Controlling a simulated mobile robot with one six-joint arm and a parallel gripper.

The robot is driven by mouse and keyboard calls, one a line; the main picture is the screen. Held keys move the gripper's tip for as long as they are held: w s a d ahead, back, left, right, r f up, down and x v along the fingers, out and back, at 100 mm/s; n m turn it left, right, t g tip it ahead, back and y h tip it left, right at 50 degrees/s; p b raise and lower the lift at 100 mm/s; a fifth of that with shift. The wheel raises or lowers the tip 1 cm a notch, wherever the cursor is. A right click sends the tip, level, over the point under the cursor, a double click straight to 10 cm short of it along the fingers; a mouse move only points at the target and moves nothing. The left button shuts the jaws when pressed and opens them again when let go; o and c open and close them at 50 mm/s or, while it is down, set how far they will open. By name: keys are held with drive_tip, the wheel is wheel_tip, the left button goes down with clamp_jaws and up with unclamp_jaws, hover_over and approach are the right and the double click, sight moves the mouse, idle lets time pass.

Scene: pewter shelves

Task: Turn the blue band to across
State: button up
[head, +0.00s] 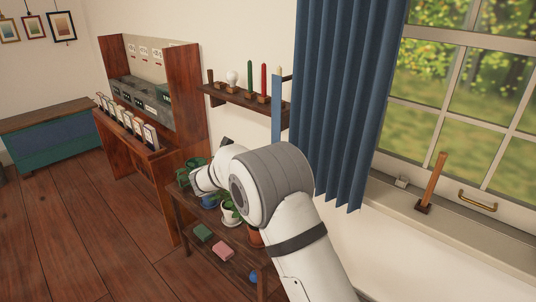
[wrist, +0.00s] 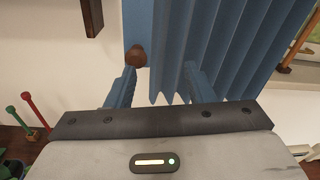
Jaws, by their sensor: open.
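The blue band (head: 276,105) is a flat, narrow blue strip. It stands upright along the left edge of the pleated blue curtain (head: 335,90). My arm hides its lower part in the head view. In the wrist view the band (wrist: 138,18) runs up and down, with a round brown knob (wrist: 135,56) at its lower end. The curtain (wrist: 225,45) hangs right beside it. My gripper (wrist: 162,78) is open. Its fingers point toward the knob and curtain hem, with nothing visibly gripped. In the head view my arm hides the gripper.
A wall shelf (head: 240,98) with several upright candle-like sticks is left of the band. Potted plants (head: 230,214) stand on a low shelf below. A wooden lever (head: 432,180) and brass handle (head: 478,200) are at the window on the right. Floor (head: 70,215) is clear at left.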

drive_tip(key=shift+n+t, duration=0.6)
drive_tip(key=shift+n, duration=0.2)
drive_tip(key=w, duration=0.2)
drive_tip(key=w+d, duration=0.1)
drive_tip(key=w, duration=0.1)
drive_tip(key=w+f, duration=0.1)
drive_tip(key=w, duration=0.2)
drive_tip(key=shift+d, duration=0.35)
drive_tip(key=shift+s, duration=0.1)
drive_tip(key=shift+c, duration=0.2)
